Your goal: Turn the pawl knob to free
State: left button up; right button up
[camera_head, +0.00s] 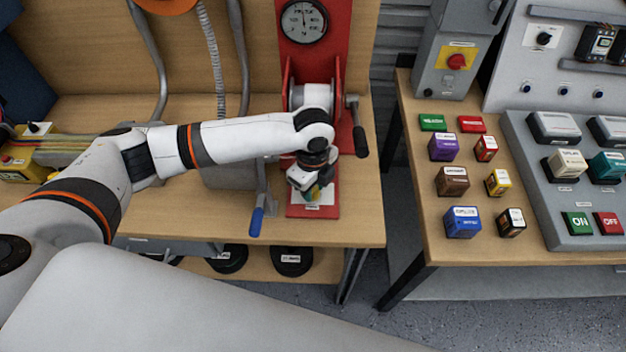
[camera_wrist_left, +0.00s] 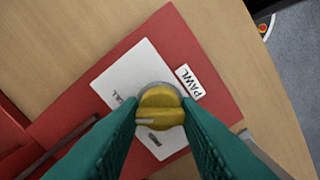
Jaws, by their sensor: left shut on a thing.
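The pawl knob (camera_wrist_left: 160,108) is a yellow round knob with a raised grip bar. It sits on a white plate (camera_wrist_left: 130,74) on a red base (camera_wrist_left: 212,78), beside a label reading PAWL (camera_wrist_left: 189,82). My left gripper (camera_wrist_left: 161,122), with green fingers, is shut on the knob from above. In the head view the left gripper (camera_head: 313,192) is over the front of the red base (camera_head: 328,211) and mostly hides the knob. The plate's markings are partly covered, so I cannot read the knob's setting. My right gripper is not in view.
A red winch stand with a dial gauge (camera_head: 303,22) and a black-handled crank (camera_head: 358,130) rises behind the gripper. A blue-handled lever (camera_head: 257,220) stands close to its left. A second table (camera_head: 425,205) with several coloured blocks is at the right, across a gap.

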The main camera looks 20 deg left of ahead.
pick_arm(q)
jog(key=n+p, duration=0.3)
jog(key=p, duration=0.1)
jog(key=n+p, duration=0.8)
jog(key=shift+r+p, duration=0.25)
jog(key=shift+p, duration=0.15)
jog(key=n+p, duration=0.2)
jog(key=n, duration=0.1)
jog(key=shift+p, duration=0.3)
jog(key=shift+f+n+p, duration=0.2)
jog(key=shift+n+p, duration=0.55)
jog(key=shift+n, duration=0.45)
jog(key=o, duration=1)
